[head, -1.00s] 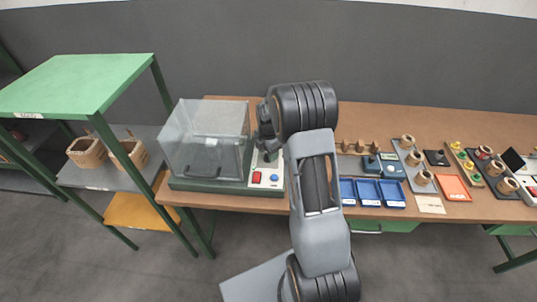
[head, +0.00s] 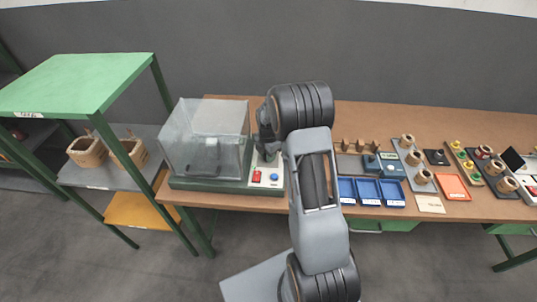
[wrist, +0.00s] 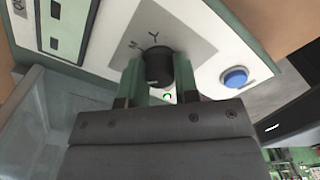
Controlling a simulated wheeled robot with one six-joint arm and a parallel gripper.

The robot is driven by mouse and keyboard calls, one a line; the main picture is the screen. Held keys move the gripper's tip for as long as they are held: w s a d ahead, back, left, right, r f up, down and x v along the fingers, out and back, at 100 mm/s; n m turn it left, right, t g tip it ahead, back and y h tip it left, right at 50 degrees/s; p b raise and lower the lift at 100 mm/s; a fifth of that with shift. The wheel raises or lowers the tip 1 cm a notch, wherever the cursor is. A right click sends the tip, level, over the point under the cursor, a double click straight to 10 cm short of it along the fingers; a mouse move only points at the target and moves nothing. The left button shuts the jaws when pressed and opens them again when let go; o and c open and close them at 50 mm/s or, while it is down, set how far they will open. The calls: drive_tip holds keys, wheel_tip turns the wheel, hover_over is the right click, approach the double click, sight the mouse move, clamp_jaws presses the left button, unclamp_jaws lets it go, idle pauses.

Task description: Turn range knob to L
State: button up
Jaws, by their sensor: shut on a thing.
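The range knob (wrist: 158,66) is a round black knob on a grey plate (wrist: 193,38) of a light panel in the wrist view. The letter Y and another mark, partly covered, are printed beside the knob. My gripper (wrist: 158,84) has its two green fingers shut on the knob, one on each side. Which mark the knob points to I cannot tell. In the head view the knob and fingers are hidden behind my arm, by the right end of the tester with the clear cover (head: 208,140).
A blue button (wrist: 234,77) lies right of the knob; a red switch (head: 256,176) also sits on the panel. Blue trays (head: 369,191) and coil parts stand to the right on the brown bench (head: 375,118). A green shelf (head: 78,82) stands left.

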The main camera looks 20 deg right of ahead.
drive_tip(key=shift+c, duration=0.6)
drive_tip(key=shift+m, duration=0.4)
drive_tip(key=m+b, duration=0.1)
drive_tip(key=m, duration=0.2)
drive_tip(key=shift+f+b, duration=0.1)
drive_tip(key=shift+b, duration=0.25)
drive_tip(key=m+b, duration=0.1)
drive_tip(key=m, duration=0.4)
drive_tip(key=shift+m+b, duration=0.3)
drive_tip(key=m, duration=0.4)
drive_tip(key=shift+s+b, duration=0.1)
drive_tip(key=shift+b, duration=0.3)
drive_tip(key=shift+m+b, duration=0.3)
drive_tip(key=shift+m, duration=1.9)
